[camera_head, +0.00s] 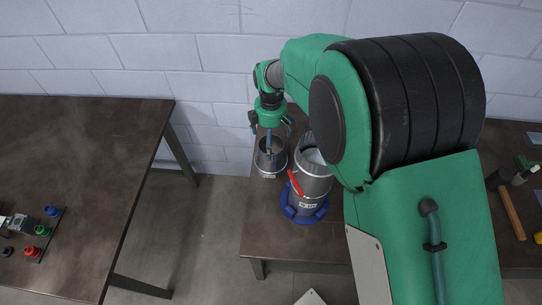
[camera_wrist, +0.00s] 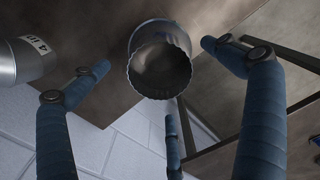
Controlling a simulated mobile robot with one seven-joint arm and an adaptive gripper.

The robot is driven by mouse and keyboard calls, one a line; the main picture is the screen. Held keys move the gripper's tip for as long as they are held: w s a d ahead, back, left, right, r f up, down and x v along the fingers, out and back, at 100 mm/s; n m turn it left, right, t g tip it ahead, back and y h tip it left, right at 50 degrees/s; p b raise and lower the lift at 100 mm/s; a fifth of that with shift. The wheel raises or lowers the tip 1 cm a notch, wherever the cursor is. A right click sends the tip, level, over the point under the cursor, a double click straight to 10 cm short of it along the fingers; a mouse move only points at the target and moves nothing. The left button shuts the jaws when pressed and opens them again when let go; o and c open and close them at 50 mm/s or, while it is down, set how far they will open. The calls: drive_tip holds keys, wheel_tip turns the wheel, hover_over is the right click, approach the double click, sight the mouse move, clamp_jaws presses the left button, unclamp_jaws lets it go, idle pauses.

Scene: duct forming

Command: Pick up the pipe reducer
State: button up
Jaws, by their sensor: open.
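The pipe reducer (camera_head: 270,157) is a grey metal piece with a round open top and a label on its front. It stands upright on the brown table, left of a larger pipe. In the wrist view, the reducer (camera_wrist: 160,70) shows its dark opening with a crimped rim, and a wider part behind it. My gripper (camera_head: 269,132) is just above the reducer, pointing down. In the wrist view, the blue fingers of my gripper (camera_wrist: 157,56) are spread open to either side of the reducer, with a third finger below; no contact is visible.
A larger metal pipe (camera_head: 316,183) with a red handle and blue base stands close to the right; part of a labelled grey cylinder (camera_wrist: 22,60) shows in the wrist view. Another table (camera_head: 85,150) is at left, across a floor gap. A brick wall (camera_head: 200,60) is behind.

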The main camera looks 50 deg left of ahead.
sight(274, 168)
drive_tip(key=shift+f, duration=0.1)
drive_tip(key=shift+f, duration=4.2)
drive_tip(key=shift+f+b, duration=0.45)
drive_tip(key=shift+f, duration=2.1)
drive_tip(key=c, duration=0.9)
drive_tip(key=o, duration=0.9)
